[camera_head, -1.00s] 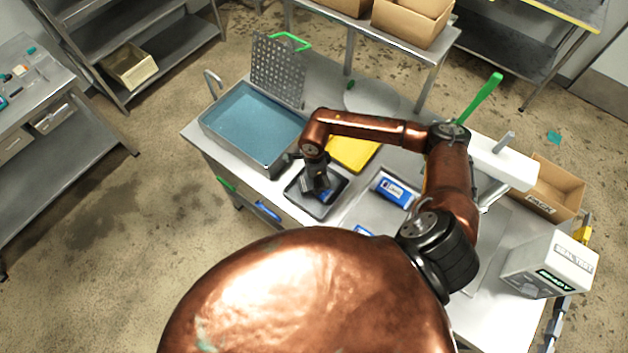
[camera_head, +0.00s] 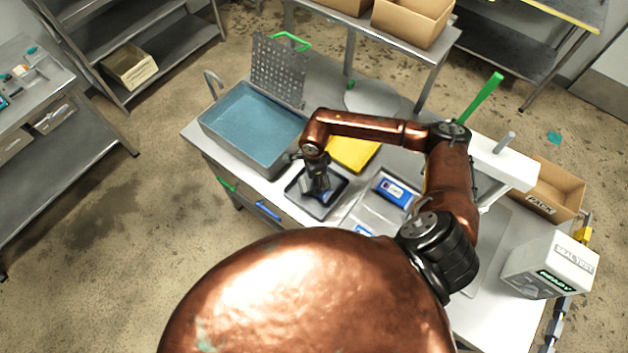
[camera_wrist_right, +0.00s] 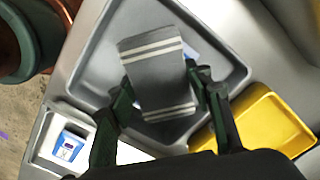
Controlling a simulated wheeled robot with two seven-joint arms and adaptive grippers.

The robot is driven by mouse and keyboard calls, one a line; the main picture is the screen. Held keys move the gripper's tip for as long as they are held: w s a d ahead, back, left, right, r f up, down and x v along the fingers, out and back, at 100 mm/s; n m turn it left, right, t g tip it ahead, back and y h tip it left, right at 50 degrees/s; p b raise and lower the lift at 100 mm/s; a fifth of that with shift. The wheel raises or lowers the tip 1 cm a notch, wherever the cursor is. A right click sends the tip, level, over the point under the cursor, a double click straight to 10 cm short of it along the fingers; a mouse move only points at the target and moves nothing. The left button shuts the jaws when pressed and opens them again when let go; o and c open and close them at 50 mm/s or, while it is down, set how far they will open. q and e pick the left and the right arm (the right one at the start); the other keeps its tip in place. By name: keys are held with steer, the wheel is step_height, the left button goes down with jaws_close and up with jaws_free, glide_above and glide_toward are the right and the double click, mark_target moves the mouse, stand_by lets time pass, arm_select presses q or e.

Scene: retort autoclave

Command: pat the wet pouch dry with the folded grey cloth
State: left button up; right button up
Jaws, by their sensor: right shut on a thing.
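The folded grey cloth (camera_wrist_right: 158,75), with pale stripes at both ends, is between the fingers of my right gripper (camera_wrist_right: 165,88), which is shut on it. The gripper points down over a dark-rimmed grey tray (camera_wrist_right: 235,75); this tray (camera_head: 341,195) also shows in the head view under my right gripper (camera_head: 318,188). A pale blue-white patch, likely the pouch (camera_wrist_right: 195,52), shows from behind the cloth in the tray; most of it is hidden. I cannot tell whether the cloth touches it. My left gripper is not in view.
A basin of blue water (camera_head: 250,125) stands left of the tray and a yellow tray (camera_head: 352,153) behind it. Blue-and-white pouches (camera_head: 397,191) lie to the right. A perforated rack (camera_head: 278,72), a cardboard box (camera_head: 556,190) and a seal-test box (camera_head: 550,264) stand around the table.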

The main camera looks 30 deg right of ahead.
steer(key=shift+r+p, duration=1.5)
steer(key=shift+r, duration=1.95)
steer(key=shift+a, duration=0.1)
